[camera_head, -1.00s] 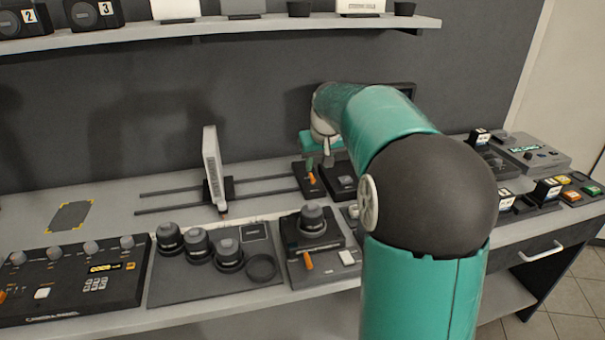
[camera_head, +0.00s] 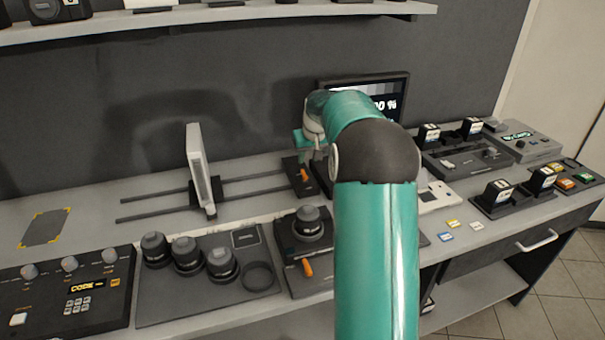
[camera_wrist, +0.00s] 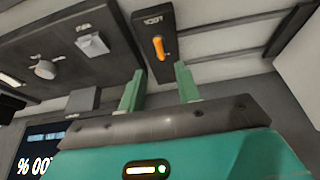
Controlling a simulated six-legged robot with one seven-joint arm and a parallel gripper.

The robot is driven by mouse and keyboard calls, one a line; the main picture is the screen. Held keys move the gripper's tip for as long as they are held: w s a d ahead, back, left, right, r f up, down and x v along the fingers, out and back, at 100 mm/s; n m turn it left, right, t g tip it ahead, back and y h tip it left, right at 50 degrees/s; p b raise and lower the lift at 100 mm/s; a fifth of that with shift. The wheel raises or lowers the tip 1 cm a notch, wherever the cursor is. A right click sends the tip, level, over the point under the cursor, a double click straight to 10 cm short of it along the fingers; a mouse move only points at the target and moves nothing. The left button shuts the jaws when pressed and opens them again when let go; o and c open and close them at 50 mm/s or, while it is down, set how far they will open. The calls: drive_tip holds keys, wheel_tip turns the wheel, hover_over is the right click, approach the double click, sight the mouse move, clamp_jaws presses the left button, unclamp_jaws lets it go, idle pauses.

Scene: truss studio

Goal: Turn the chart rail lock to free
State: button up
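The chart rail lock is a small dark plate (camera_head: 293,166) with an orange lever (camera_head: 304,174), at the right end of the chart rails (camera_head: 160,210). In the wrist view the orange lever (camera_wrist: 159,47) lies lengthwise on its dark plate (camera_wrist: 150,70), which has a label reading LOCK. A pale upright chart (camera_head: 197,165) stands on the rails. My gripper (camera_wrist: 158,80) is open and empty, its two teal fingers apart. The lever shows beyond the fingertips, between them in the picture, and not held. In the head view my arm partly hides the gripper.
A dark panel with a knob (camera_wrist: 45,69) and a white switch (camera_wrist: 92,44) sits beside the lock plate. A screen (camera_head: 385,97) stands behind my arm. Lens-like cylinders (camera_head: 187,254) and a second orange lever (camera_head: 307,267) are in front. The counter left of the chart is mostly clear.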

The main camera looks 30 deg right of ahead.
sight(305, 174)
drive_tip(key=x, duration=1)
clamp_jaws()
